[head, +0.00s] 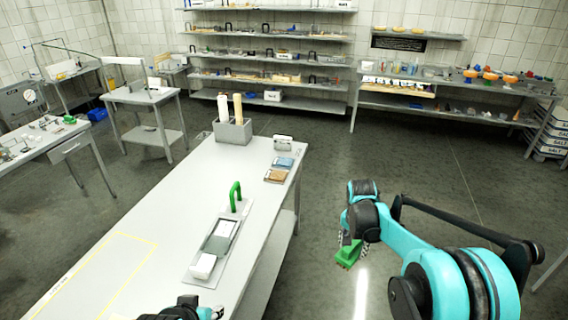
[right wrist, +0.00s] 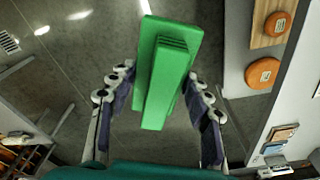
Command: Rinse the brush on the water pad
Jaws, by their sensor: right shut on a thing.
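My right gripper (head: 347,240) is shut on a green brush (head: 349,253), held over open floor to the right of the long table (head: 140,215). In the right wrist view the brush (right wrist: 168,75) sits between the two fingers of the gripper (right wrist: 160,110). A blue pad (head: 284,162), apparently the water pad, lies at the table's far right edge, with a brown pad (head: 276,175) just in front of it. The brush is well apart from both. My left gripper (head: 185,310) shows only partly at the bottom edge; its fingers are unclear.
In the right wrist view, orange wheels (right wrist: 265,73) sit at the right.

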